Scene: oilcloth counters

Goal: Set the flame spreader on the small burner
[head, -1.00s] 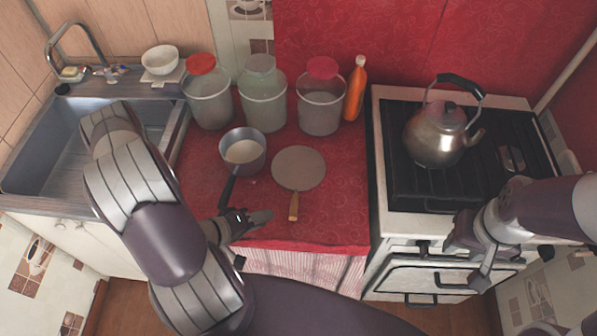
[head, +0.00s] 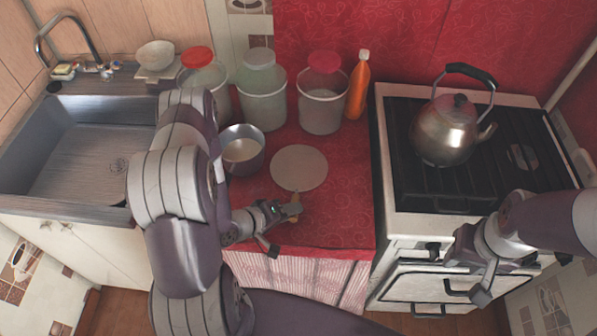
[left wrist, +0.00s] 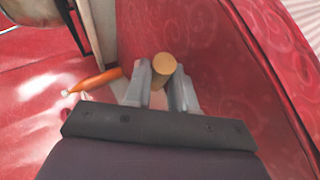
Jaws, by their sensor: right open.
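The flame spreader (head: 299,168) is a flat grey disc with a short wooden handle, lying on the red counter. My left gripper (head: 286,213) is at its handle, low over the counter's front part. In the left wrist view the handle's round end (left wrist: 165,65) sits between the two fingertips; whether they press on it I cannot tell. My right gripper (head: 468,268) is open and empty in front of the stove. A round burner (head: 522,157) shows under the grate right of the kettle; its size is hard to judge.
A metal kettle (head: 445,131) stands on the stove (head: 400,205). A saucepan (head: 243,150) is left of the disc. Lidded jars (head: 322,105) and an orange bottle (head: 357,88) line the back. The sink (head: 80,165) is at left.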

